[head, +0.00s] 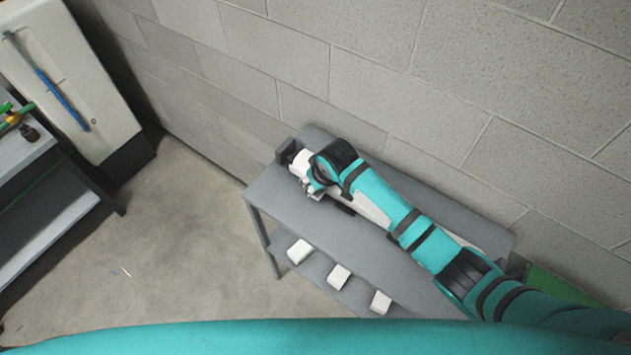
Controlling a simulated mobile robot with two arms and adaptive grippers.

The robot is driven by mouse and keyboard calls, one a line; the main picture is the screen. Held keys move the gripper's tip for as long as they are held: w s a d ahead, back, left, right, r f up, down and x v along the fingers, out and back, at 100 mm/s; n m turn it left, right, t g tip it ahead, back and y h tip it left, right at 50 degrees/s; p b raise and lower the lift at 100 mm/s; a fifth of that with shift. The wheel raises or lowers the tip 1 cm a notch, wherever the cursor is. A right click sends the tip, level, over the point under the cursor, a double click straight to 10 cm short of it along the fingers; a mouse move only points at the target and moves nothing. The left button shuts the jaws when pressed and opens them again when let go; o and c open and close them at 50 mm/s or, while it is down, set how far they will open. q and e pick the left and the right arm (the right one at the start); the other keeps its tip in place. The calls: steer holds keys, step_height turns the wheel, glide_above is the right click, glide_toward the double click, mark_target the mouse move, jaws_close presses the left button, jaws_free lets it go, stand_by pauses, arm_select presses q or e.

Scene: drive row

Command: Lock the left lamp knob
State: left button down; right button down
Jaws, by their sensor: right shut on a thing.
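A long white fixture (372,208), which looks like the lamp, lies along the grey table (385,255) against the wall, largely under my right arm. A dark block (284,151) stands at its left end. My right gripper (314,189) is at this left end, shut on what appears to be the left lamp knob. The knob itself is too small and too covered to make out, so its turn position cannot be told. My left gripper is not in view.
Several white blocks (339,277) sit on the lower shelf at the table's front. A block wall (300,70) rises behind. At left stand a pale cabinet (100,115) with a blue rod and a dark workbench (45,205).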

steer(key=c, duration=1.1)
jaws_free()
steer(key=shift+r, duration=0.1)
steer(key=shift+v, duration=3.95)
steer(key=shift+s, duration=0.1)
